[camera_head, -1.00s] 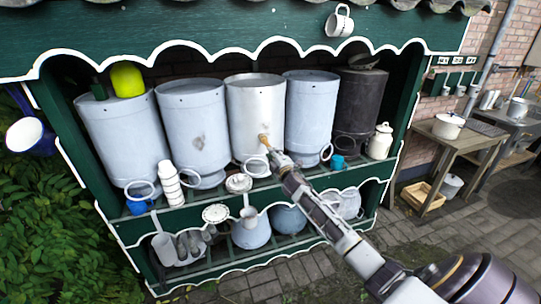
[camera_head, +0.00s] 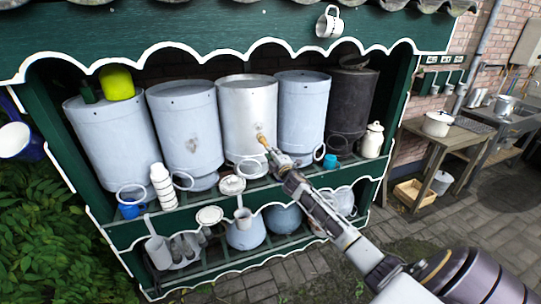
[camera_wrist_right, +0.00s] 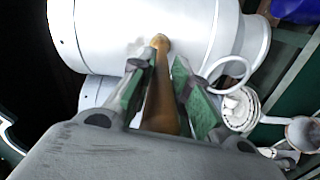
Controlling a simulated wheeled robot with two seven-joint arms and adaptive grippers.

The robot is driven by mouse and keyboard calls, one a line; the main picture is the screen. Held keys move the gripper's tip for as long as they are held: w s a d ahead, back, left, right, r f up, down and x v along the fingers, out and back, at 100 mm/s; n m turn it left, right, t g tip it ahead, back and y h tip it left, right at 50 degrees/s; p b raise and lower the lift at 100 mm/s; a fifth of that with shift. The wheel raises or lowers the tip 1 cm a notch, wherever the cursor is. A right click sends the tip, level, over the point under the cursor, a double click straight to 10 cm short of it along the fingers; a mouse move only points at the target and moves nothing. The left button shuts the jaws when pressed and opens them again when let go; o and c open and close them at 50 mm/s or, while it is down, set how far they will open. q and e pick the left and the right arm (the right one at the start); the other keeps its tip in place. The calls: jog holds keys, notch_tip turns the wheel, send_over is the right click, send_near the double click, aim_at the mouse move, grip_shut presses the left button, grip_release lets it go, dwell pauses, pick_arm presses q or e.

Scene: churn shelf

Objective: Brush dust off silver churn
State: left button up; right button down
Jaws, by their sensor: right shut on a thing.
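The silver churn (camera_head: 248,108) stands upright in the middle of the upper shelf row, brighter than its pale blue-grey neighbours. My right gripper (camera_head: 276,156) is in front of its lower part, shut on a tan wooden brush (camera_head: 262,141). The brush's tip points at the churn's side; I cannot tell whether it touches. In the right wrist view, the brush (camera_wrist_right: 162,95) sits between the green-padded fingers of the gripper (camera_wrist_right: 161,85). A churn body (camera_wrist_right: 140,25) lies behind its tip, with a faint grey smudge beside it. My left gripper is not in view.
Pale churns (camera_head: 190,120) (camera_head: 303,105) flank the silver one, and a dark churn (camera_head: 350,100) stands at the right. Paving is open at the lower right.

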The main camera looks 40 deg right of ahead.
jog(key=shift+s+d, duration=0.15)
jog(key=shift+d, duration=0.55)
jog(key=shift+s+d, duration=0.1)
jog(key=shift+d, duration=0.6)
jog(key=shift+r+p, duration=0.85)
jog(key=shift+a, duration=0.1)
jog(key=shift+w+a+f, duration=0.1)
jog(key=shift+w+a, duration=0.1)
jog(key=shift+a, duration=0.7)
jog(key=shift+w+a, duration=0.2)
jog(key=shift+a, duration=0.65)
jog(key=shift+w+a+b, duration=0.2)
jog(key=shift+w+a, duration=0.05)
jog(key=shift+a, duration=0.7)
jog(key=shift+w+a+b, duration=0.15)
jog(key=shift+w+a, duration=0.1)
jog(key=shift+a, duration=0.65)
